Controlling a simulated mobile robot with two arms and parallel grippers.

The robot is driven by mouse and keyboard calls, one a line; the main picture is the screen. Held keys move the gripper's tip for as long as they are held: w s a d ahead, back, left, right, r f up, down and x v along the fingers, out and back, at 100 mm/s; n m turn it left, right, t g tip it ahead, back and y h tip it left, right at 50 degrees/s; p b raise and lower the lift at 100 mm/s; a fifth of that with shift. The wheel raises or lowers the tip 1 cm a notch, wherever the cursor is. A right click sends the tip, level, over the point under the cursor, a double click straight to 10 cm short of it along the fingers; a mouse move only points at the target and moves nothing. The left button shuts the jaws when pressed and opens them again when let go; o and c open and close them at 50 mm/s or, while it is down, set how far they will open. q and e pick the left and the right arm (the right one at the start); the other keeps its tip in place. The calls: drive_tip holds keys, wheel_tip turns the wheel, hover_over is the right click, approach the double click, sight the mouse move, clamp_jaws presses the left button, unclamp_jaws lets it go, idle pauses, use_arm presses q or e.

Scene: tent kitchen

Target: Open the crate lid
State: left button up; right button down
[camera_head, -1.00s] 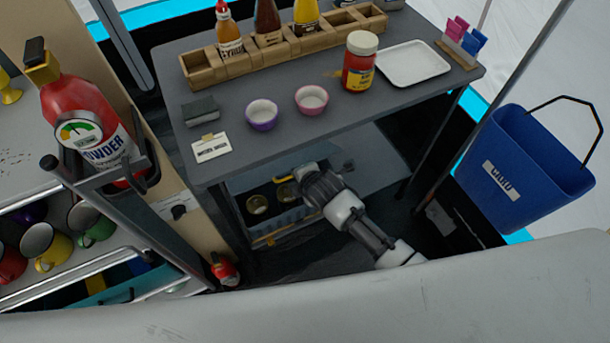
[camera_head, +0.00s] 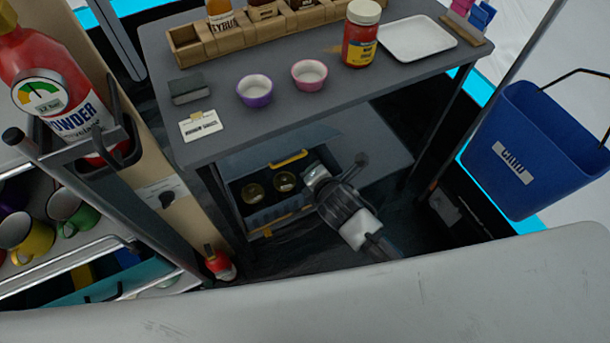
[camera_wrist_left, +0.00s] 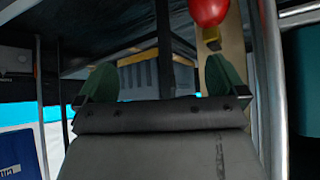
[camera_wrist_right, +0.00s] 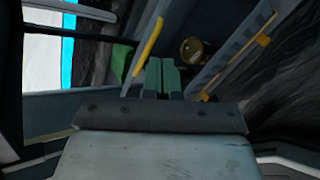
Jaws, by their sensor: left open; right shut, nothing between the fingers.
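The blue-grey crate (camera_head: 283,210) sits under the grey table in the head view. Its lid (camera_head: 262,158) is raised, with a yellow handle (camera_head: 290,160), and round gold-topped cans (camera_head: 284,181) show inside. My right gripper (camera_head: 314,176) is at the crate's right side. In the right wrist view its shut, empty fingers (camera_wrist_right: 162,75) are between the yellow handle (camera_wrist_right: 148,48) and the open box, near a can (camera_wrist_right: 192,50). Contact with the lid is unclear. My left gripper (camera_wrist_left: 160,78) is open and empty, with the crate (camera_wrist_left: 140,72) beyond it; I cannot make it out in the head view.
The table (camera_head: 330,110) overhangs the crate, with its legs around the space. Bowls, bottles and a white tray (camera_head: 417,38) stand on top. A blue bin (camera_head: 535,150) hangs at right.

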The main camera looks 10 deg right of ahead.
wheel_tip(320, 180, down, 4)
drive_tip(key=s+d+n+t+b, duration=0.1)
drive_tip(key=d+n+t+b, duration=0.1)
drive_tip(key=n+b, duration=0.15)
use_arm(q)
drive_tip(key=w+d+r+t+h+b, duration=0.1)
drive_tip(key=w+d+r+t+b, duration=0.15)
drive_tip(key=w+r+t, duration=0.55)
drive_tip(key=w+d+r+t+h+b, duration=0.1)
drive_tip(key=w+d+r+h+b, duration=0.3)
drive_tip(key=r, duration=0.7)
use_arm(e)
drive_tip(key=n+t+y+b, duration=0.3)
drive_tip(key=n+b, duration=0.1)
drive_tip(key=n, duration=0.7)
approach(296, 152)
drive_tip(key=x, duration=0.4)
use_arm(q)
drive_tip(key=s+a+r+t, duration=0.1)
drive_tip(key=r+t, duration=0.1)
drive_tip(key=r, duration=0.7)
drive_tip(key=s+a+r+t, duration=0.1)
drive_tip(key=s+r+t, duration=0.1)
drive_tip(key=r, duration=0.7)
drive_tip(key=shift+a+r+t+y, duration=0.15)
drive_tip(key=shift+a+t+y, duration=0.2)
drive_tip(key=shift+t+y, duration=0.05)
use_arm(e)
drive_tip(key=shift+w, duration=0.2)
